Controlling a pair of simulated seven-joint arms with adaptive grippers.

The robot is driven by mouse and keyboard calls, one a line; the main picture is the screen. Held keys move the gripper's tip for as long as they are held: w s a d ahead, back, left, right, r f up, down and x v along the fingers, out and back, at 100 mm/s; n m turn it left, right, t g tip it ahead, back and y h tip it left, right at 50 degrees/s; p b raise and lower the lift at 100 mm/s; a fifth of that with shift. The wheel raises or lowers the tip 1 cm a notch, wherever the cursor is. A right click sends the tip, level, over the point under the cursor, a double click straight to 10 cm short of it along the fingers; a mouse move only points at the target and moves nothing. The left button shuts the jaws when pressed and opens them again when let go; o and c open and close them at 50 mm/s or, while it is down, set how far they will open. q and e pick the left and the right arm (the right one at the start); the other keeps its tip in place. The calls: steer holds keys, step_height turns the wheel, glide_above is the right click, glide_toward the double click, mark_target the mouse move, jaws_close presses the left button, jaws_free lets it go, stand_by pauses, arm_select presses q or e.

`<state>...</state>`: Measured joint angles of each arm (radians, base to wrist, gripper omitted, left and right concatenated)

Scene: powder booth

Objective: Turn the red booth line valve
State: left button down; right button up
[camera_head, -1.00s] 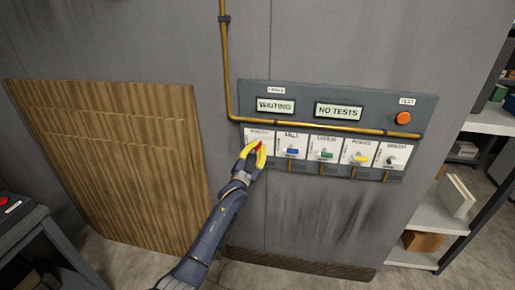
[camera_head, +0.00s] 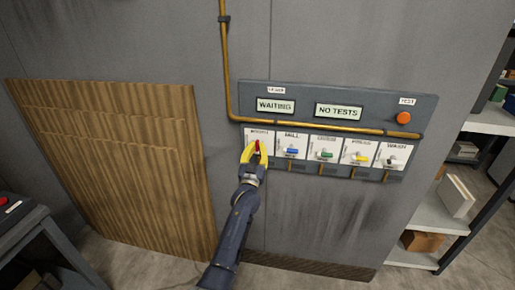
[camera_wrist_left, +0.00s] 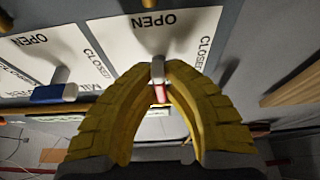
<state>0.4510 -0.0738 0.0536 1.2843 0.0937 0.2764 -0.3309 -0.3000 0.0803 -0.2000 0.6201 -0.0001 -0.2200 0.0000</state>
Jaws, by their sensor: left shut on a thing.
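The red valve handle (camera_head: 257,146) is on the leftmost white card of the wall panel, and it stands roughly upright in the head view. My left gripper (camera_head: 254,151) has its yellow fingers closed on this handle. In the left wrist view the fingertips (camera_wrist_left: 158,72) meet around the handle, and a red part (camera_wrist_left: 160,94) shows between them. The card behind the handle (camera_wrist_left: 178,38) carries the words OPEN and CLOSED. The fingers hide part of the handle. My right gripper is not in view.
To the right on the panel are valves with blue (camera_head: 291,151), green (camera_head: 326,155), yellow (camera_head: 359,158) and dark (camera_head: 391,161) handles. Displays read WAITING (camera_head: 276,106) and NO TESTS (camera_head: 338,111). An orange button (camera_head: 403,118) sits upper right. A brass pipe (camera_head: 310,129) runs above the valves.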

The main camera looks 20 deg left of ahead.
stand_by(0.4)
arm_select(q)
steer(key=c, duration=1.5)
jaws_free()
steer(key=shift+s, duration=0.1)
steer(key=v, duration=1.2)
